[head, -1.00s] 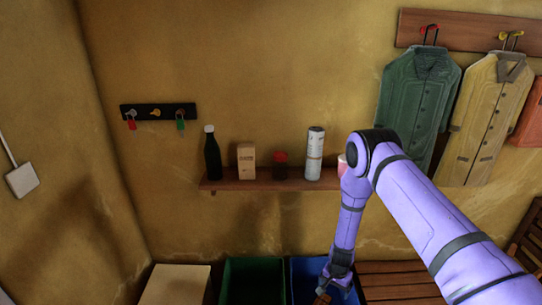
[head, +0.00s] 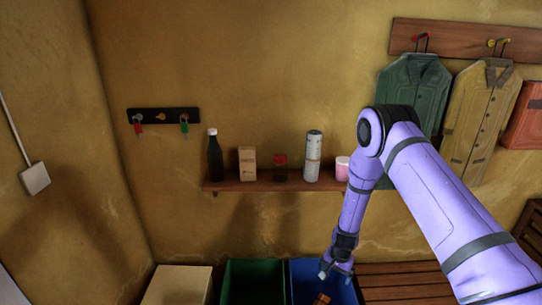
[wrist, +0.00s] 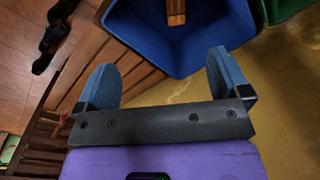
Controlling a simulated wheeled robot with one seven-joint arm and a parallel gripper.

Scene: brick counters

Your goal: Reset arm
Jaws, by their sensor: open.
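My gripper (head: 337,270) hangs above the blue bin (head: 350,293) in the head view. In the wrist view my gripper (wrist: 160,85) is open, with nothing between its two blue fingers. The blue bin (wrist: 205,55) lies beyond the fingertips there. A brown block-like item (head: 321,299) lies inside the blue bin, and it also shows in the wrist view (wrist: 176,10).
A green bin (head: 240,285) and a pale box (head: 178,285) stand left of the blue bin. A slatted bench (head: 400,285) is to its right. A wall shelf (head: 260,185) holds several items. Jackets (head: 412,95) hang behind my arm.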

